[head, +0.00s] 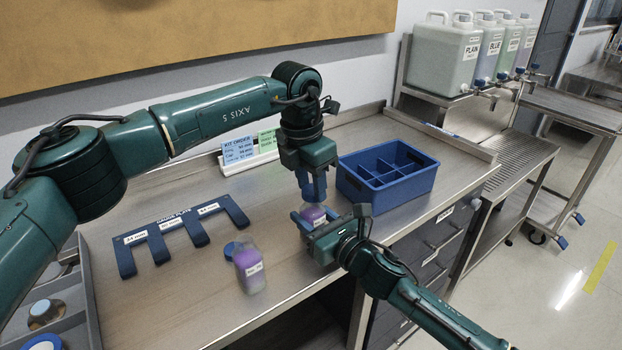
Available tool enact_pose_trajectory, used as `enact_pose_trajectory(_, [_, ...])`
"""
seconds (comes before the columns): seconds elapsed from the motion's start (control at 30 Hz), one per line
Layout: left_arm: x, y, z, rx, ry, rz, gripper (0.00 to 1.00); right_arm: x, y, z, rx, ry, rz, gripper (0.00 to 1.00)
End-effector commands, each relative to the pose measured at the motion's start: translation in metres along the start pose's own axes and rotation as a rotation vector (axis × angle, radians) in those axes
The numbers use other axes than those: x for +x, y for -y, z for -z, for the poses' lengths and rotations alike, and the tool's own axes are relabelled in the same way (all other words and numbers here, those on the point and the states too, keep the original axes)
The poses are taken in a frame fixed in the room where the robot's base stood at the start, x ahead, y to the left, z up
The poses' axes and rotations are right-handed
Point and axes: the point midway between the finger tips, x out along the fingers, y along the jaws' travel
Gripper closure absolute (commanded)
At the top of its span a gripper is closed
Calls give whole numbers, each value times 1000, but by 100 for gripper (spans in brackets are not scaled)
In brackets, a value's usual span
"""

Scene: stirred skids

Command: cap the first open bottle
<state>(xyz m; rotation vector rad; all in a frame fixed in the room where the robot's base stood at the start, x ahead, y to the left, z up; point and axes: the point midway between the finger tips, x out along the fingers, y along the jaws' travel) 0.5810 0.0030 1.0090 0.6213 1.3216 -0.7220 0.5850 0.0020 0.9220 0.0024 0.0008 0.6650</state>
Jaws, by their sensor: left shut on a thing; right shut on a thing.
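My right gripper (322,222) is shut on a small bottle with purple contents (313,213) near the table's front edge. My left gripper (313,196) points straight down just above that bottle. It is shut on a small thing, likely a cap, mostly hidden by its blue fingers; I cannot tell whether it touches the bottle. A second clear bottle with purple contents and a white label (250,268) stands on the table to the left. A blue cap (232,248) shows beside its top; I cannot tell whether it lies on the table.
A blue divided crate (425,181) stands right of the grippers. A dark blue gauge plate (190,240) lies at left. Order cards (240,148) stand behind. A grey tray (85,290) with round-topped items is at lower left. Large jugs (445,55) stand at the back right.

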Motion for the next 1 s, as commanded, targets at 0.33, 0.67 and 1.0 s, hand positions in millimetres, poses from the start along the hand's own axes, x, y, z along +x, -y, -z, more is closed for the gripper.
enact_pose_trajectory(0.33, [0, 0, 0, 0, 0, 0, 85, 0, 0, 1, 1, -1, 0, 100])
enact_pose_trajectory(0.67, [6, 0, 1, 1, 0, 0, 85, 0, 0, 1, 1, -1, 0, 100])
enact_pose_trajectory(1.0, [11, 0, 2, 6, 0, 2, 85, 0, 0, 1, 1, -1, 0, 100])
